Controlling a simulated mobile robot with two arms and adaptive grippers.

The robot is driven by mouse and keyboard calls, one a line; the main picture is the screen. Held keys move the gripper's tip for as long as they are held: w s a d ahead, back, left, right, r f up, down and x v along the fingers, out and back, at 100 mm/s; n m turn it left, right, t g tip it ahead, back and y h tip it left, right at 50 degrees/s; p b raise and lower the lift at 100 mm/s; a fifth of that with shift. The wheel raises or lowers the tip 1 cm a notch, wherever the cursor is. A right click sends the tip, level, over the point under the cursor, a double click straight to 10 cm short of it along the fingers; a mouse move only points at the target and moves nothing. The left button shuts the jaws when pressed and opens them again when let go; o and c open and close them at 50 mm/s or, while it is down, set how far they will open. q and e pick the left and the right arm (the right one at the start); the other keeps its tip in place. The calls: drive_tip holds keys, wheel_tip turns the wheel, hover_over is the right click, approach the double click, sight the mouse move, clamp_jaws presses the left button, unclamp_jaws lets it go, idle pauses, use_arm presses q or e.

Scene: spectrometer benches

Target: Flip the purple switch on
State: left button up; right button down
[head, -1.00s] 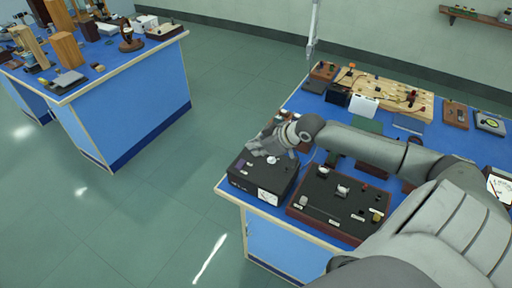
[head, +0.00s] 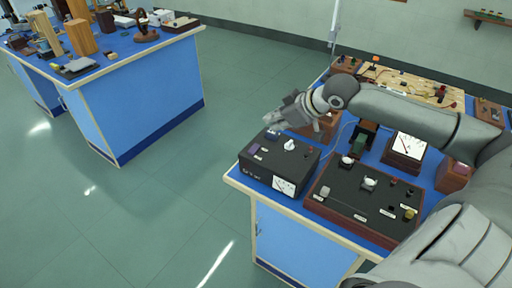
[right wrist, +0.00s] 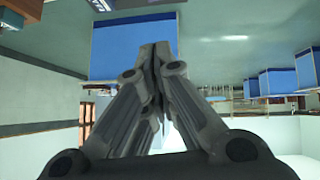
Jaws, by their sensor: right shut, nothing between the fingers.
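A black instrument box (head: 308,163) with a white dial on its front stands at the near left corner of the bench. A small purple switch (head: 254,149) is at the left of its top panel; which way it is set is too small to tell. My right gripper (head: 267,121) is shut and empty, its fingers pointing left. It appears above the back left part of the box, apart from the purple switch in the picture. In the right wrist view the shut fingers (right wrist: 155,48) hold nothing. My left gripper is not in view.
A white knob (head: 289,145) is also on the box top. A wider black panel (head: 350,200) with knobs and terminals sits right of the box. A meter (head: 405,150) and wooden boards lie behind. Another blue bench (head: 130,105) stands left across open floor.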

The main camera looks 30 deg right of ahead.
idle(0.3)
drive_tip(key=p, duration=0.2)
hover_over(257, 147)
drive_tip(key=f, duration=0.7)
drive_tip(key=shift+a, duration=0.4)
drive_tip(key=f, duration=0.2)
drive_tip(key=shift+d+f+p, duration=0.2)
drive_tip(key=shift+f+p, duration=0.1)
drive_tip(key=shift+d+f, duration=0.1)
drive_tip(key=shift+f, duration=0.6)
